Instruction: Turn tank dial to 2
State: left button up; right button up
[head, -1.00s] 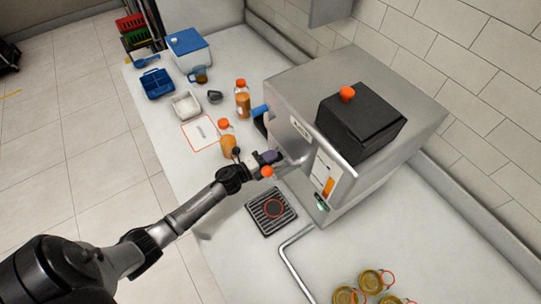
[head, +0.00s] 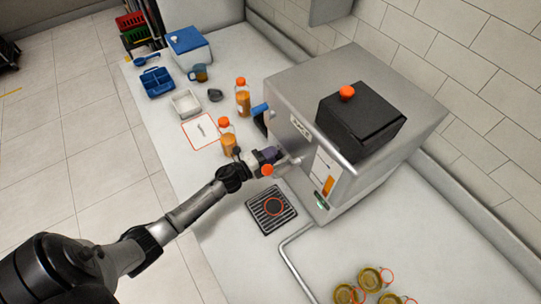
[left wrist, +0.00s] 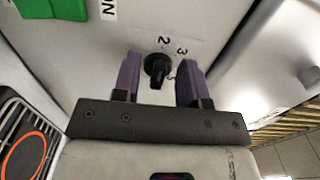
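The tank dial (left wrist: 157,68) is a small black knob on the grey metal face of the juicer (head: 300,95). Printed digits 2 and 3 stand beside it in the left wrist view; I cannot tell which mark it points at. My left gripper (left wrist: 159,82) has its two purple fingers apart, one on each side of the dial, with gaps visible. In the head view the left gripper (head: 277,157) is at the juicer's front and hides the dial. My right gripper is not in view.
A black drip tray (head: 270,210) with a red ring lies below the gripper. Juice bottles (head: 228,137) with orange caps stand on the counter to the left. A bent metal rail (head: 290,258) and several gold-coloured lids (head: 370,280) are nearer the front. A green part (left wrist: 50,8) shows on the juicer.

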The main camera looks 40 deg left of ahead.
pick_arm(q)
jog(key=v, duration=1.3)
jog(key=shift+s+b, duration=0.4)
jog(key=shift+b, duration=0.05)
jog(key=shift+a, duration=0.1)
